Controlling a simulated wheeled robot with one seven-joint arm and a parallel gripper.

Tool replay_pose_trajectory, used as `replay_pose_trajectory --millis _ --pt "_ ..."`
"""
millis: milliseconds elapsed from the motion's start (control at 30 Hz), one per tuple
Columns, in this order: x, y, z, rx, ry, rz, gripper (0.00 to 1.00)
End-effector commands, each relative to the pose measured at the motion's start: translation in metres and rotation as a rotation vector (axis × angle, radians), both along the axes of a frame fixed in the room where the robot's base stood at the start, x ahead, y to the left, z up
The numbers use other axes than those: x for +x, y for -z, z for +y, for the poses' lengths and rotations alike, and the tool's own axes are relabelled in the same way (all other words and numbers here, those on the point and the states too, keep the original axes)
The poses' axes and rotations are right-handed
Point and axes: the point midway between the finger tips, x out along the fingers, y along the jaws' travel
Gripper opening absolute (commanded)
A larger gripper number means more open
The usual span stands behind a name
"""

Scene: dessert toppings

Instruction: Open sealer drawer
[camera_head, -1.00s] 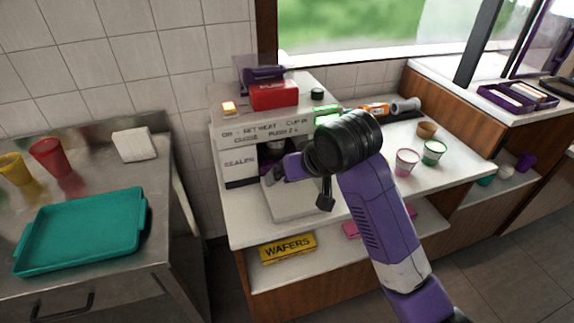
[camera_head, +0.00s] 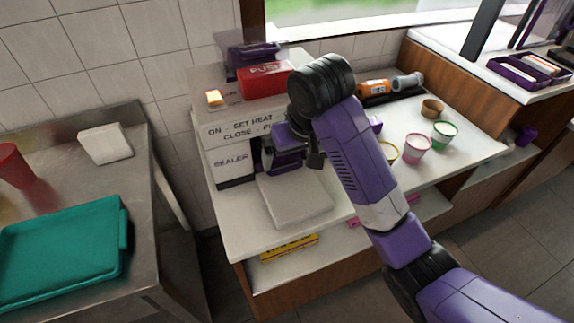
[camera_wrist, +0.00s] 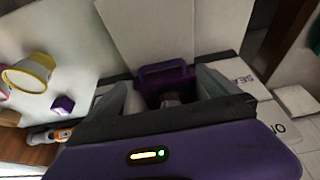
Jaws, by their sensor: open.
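The sealer (camera_head: 232,163) is a white machine with lettering on its front and a red PUSH part (camera_head: 265,80) on top. A pale flat slab (camera_head: 295,200) sticks out at its foot; it also shows in the wrist view (camera_wrist: 145,30). My gripper (camera_head: 280,158) is at the sealer's front opening, above the slab. In the wrist view my gripper (camera_wrist: 168,92) has its fingers apart, with a purple handle-like frame (camera_wrist: 163,72) just beyond and between them. I cannot tell whether they touch it. My arm hides the sealer's right side.
Several cups, including a pink one (camera_head: 416,148) and a green one (camera_head: 444,134), stand right of my arm. An orange bottle (camera_head: 374,87) lies behind them. A yellow wafers box (camera_head: 290,247) is on the shelf below. A teal tray (camera_head: 65,250) lies on the left counter.

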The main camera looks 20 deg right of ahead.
Motion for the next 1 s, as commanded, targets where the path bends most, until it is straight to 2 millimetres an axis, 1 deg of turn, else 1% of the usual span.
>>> replay_pose_trajectory --millis 33,133,300,400,567,800,967,1000 --pt "0.002 0.011 0.000 0.000 0.000 0.000 1.00" --pt "0.007 0.020 0.000 0.000 0.000 0.003 1.00" --pt "0.017 0.042 0.000 0.000 0.000 0.002 1.00" --pt "0.021 0.051 0.000 0.001 0.000 0.001 1.00" --pt "0.023 0.057 0.000 0.001 -0.001 0.000 1.00" --pt "0.024 0.058 0.000 0.001 -0.001 -0.001 1.00" --pt "0.024 0.057 0.000 0.000 -0.001 -0.001 0.69" --pt "0.024 0.057 0.000 0.000 0.000 -0.001 0.61"
